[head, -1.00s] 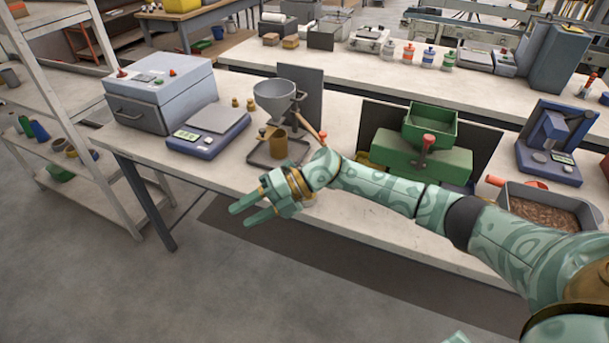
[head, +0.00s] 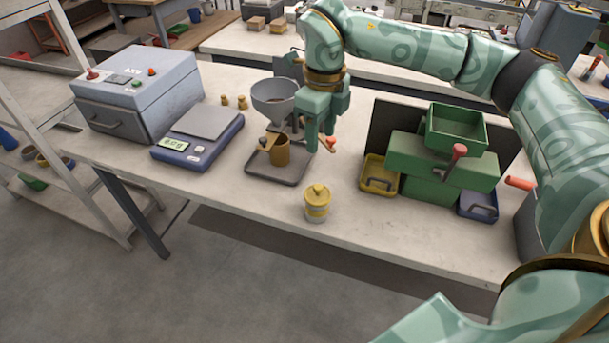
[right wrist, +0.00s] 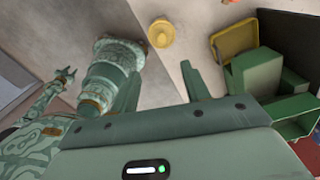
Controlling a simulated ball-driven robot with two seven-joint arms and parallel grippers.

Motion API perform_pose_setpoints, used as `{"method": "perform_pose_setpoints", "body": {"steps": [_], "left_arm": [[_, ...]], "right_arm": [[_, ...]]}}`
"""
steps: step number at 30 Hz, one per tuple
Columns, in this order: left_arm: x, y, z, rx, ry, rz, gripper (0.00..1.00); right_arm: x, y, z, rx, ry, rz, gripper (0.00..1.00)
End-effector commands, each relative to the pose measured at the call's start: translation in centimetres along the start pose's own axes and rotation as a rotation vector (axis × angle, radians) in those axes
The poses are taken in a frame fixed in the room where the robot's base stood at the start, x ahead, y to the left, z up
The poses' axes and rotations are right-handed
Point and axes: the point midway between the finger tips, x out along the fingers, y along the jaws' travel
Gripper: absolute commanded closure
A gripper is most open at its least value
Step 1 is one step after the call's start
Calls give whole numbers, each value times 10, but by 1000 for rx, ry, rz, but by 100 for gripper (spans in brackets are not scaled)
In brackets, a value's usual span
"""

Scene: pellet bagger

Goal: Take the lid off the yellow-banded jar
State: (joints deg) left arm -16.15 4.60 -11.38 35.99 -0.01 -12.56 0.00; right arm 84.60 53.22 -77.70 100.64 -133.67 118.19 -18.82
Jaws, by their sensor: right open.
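The yellow-banded jar (head: 317,210) stands upright near the front edge of the bench, and its yellow knobbed lid (head: 317,193) is on it. In the right wrist view the lid (right wrist: 161,33) shows from above, beyond my fingertips and in line with the gap between them. My right gripper (head: 321,143) points down above the bench, behind and above the jar, not touching it. Its fingers (right wrist: 159,80) are apart with nothing between them. My left gripper (right wrist: 65,74) shows only in the right wrist view, small at the far left; its jaw state is unclear.
A funnel stand with a brown cup (head: 279,150) is close to the left of my right gripper. A blue scale (head: 197,145) and grey machine (head: 140,90) stand farther left. A green hopper unit (head: 440,165) and yellow tray (head: 380,184) stand right of the jar. Bench around the jar is clear.

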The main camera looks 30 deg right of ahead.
Motion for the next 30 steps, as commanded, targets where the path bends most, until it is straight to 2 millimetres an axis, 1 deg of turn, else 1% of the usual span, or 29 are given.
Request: {"method": "perform_pose_setpoints", "body": {"steps": [2,4,9,12,15,20,22,27,30], "left_arm": [[2,0,0,0,-1,0,64],[4,1,4,0,-7,2,64],[11,8,28,1,-43,12,64],[14,10,35,2,-55,15,64],[17,10,34,3,-54,15,64],[20,7,24,3,-39,11,64],[22,7,21,3,-32,10,64],[29,7,22,3,-34,11,64],[31,8,23,3,-36,12,64]], "right_arm": [[6,-1,-2,2,5,-6,53],[19,-2,-2,3,7,-7,53],[64,-1,-2,2,9,-4,53],[86,-1,-2,2,6,-5,53],[101,-2,-2,2,5,-5,53],[112,-2,-2,3,4,-6,53],[121,-2,-1,3,5,-6,53],[151,-3,-1,3,6,-4,53],[160,-3,0,3,4,-6,53]]}}
